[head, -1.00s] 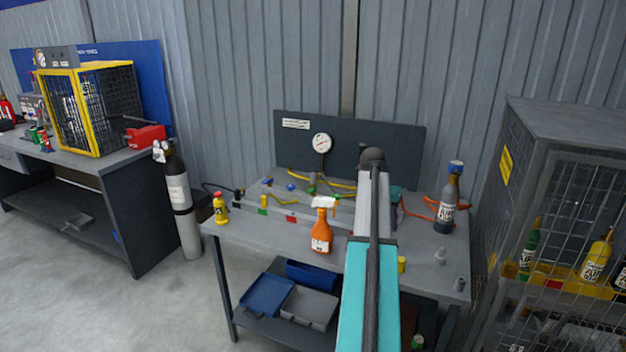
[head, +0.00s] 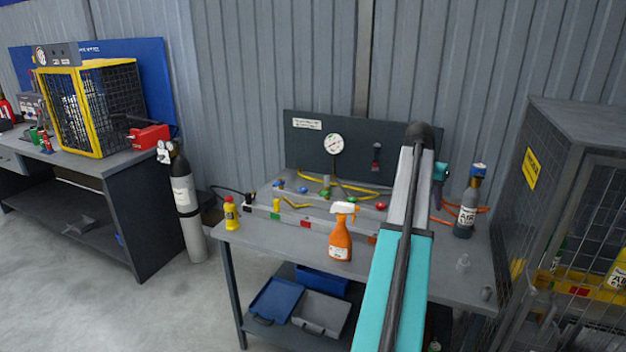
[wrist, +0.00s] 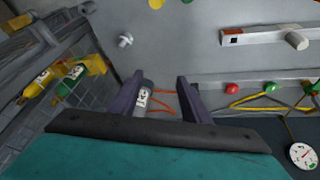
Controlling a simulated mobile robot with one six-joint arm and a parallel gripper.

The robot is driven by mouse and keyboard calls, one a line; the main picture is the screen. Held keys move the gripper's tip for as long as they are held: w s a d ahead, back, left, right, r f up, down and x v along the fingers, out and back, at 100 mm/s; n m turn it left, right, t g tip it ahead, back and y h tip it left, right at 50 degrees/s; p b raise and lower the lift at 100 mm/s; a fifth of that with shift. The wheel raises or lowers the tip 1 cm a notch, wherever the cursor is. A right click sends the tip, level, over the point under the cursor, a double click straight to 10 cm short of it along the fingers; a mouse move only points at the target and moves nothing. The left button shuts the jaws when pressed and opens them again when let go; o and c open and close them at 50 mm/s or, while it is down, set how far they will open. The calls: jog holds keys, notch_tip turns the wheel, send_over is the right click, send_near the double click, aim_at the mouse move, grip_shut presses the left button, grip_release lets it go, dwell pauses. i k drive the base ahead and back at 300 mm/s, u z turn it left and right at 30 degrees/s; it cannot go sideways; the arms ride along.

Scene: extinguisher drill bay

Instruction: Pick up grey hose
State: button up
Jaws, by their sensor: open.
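I cannot make out a hose that is clearly grey in either view. A dark hose (head: 228,189) lies at the bench's back left. Yellow hoses (head: 350,188) lie along the bench back and also show in the wrist view (wrist: 262,104). Orange hose (head: 482,210) lies by a grey labelled bottle (head: 466,207) at the right end. My gripper (wrist: 158,84) is open in the wrist view, its dark fingers apart and above the bench. The grey bottle (wrist: 142,99) and orange hose (wrist: 164,104) show between the fingers, apparently beyond them.
An orange spray bottle (head: 341,240) and a small yellow bottle (head: 231,214) stand on the bench (head: 290,242). A gauge panel (head: 300,150) rises behind. A mesh cabinet (head: 575,125) stands close at the right. A tall grey cylinder (head: 187,205) stands left of the bench.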

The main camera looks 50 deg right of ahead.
aim_at(327, 178)
jog(key=z, duration=0.1)
jog(key=i, duration=1.65)
jog(key=u, duration=0.05)
